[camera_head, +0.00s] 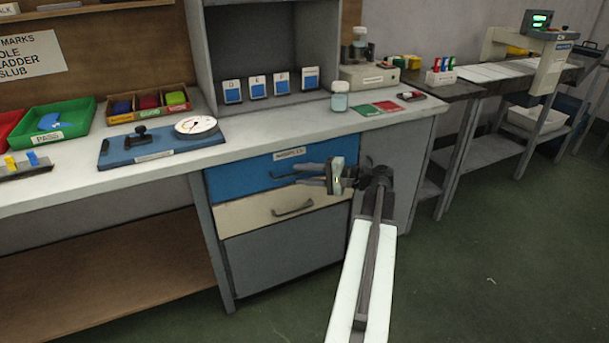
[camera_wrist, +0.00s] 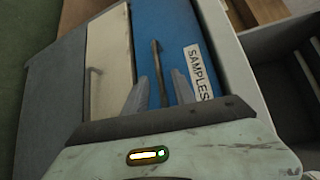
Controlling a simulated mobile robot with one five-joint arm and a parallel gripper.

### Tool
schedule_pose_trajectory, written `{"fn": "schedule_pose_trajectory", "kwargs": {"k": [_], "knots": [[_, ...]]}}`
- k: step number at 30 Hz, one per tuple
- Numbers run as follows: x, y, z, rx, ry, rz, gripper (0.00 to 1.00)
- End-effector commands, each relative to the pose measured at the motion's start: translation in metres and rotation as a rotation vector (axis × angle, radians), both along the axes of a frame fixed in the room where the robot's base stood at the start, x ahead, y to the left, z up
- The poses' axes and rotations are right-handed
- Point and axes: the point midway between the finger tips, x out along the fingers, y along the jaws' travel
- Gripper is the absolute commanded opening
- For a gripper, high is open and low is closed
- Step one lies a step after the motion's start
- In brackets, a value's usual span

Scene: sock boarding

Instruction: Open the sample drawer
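The sample drawer is the blue top drawer (camera_head: 235,180) of the cabinet under the counter, and it looks shut. Its white label reads SAMPLES in the wrist view (camera_wrist: 198,73). Its dark bar handle (camera_wrist: 157,68) shows between my two fingers in the wrist view. My gripper (camera_head: 300,174) is in front of the right half of the drawer, with its fingers pointing at the handle. The fingers (camera_wrist: 158,92) are apart, one on each side of the handle's line. I cannot tell whether they touch it. My gripper hides part of the drawer front in the head view.
A cream drawer (camera_head: 250,217) with its own handle (camera_head: 294,208) is directly below, above a grey panel (camera_head: 285,257). The counter (camera_head: 255,143) overhangs above, holding a blue board (camera_head: 185,142) with a dial and a glass jar (camera_head: 340,102). Green floor is open at the right.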

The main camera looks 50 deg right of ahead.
Motion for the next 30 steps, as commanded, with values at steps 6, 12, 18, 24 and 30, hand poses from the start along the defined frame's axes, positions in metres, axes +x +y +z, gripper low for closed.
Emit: {"fn": "schedule_pose_trajectory", "kwargs": {"k": [6,12,18,24,30], "knots": [[0.0054,0.0024,-0.0008,0.000,0.000,0.000,0.32],[0.0053,0.0026,-0.0007,0.000,0.001,0.001,0.04],[0.0053,0.0029,-0.0010,0.000,0.001,0.001,0.00],[0.0054,0.0029,-0.0012,0.000,0.002,0.002,0.00],[0.0054,0.0032,-0.0014,-0.001,0.003,0.002,0.00]]}}
